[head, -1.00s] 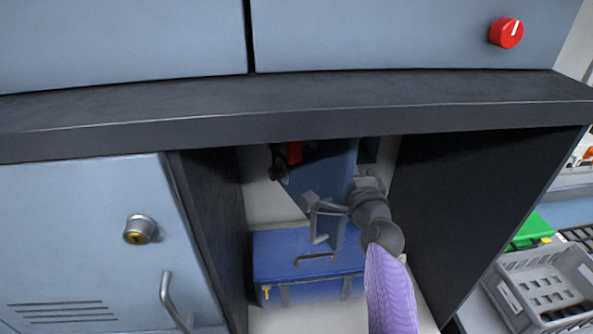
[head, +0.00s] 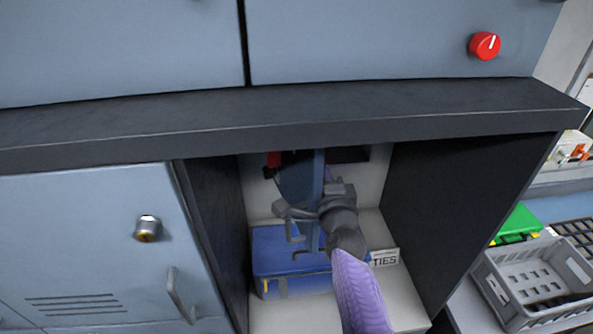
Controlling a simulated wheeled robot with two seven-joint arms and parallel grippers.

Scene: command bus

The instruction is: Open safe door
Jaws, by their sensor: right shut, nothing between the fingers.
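The safe door (head: 302,178) is a blue-grey panel at the back of the recess under the dark counter. It stands out toward me and shows narrow, nearly edge-on. A dark opening (head: 350,154) shows to its right at the back wall. My right gripper (head: 286,218) is in the recess in front of the door's lower part, shut and empty. Its wrist is just right of the panel and covers part of it. I cannot tell whether the fingers touch the door. My left gripper is not in view.
Dark side walls (head: 455,190) bound the recess. A closed locker (head: 90,240) stands left; a grey crate (head: 535,280) stands right.

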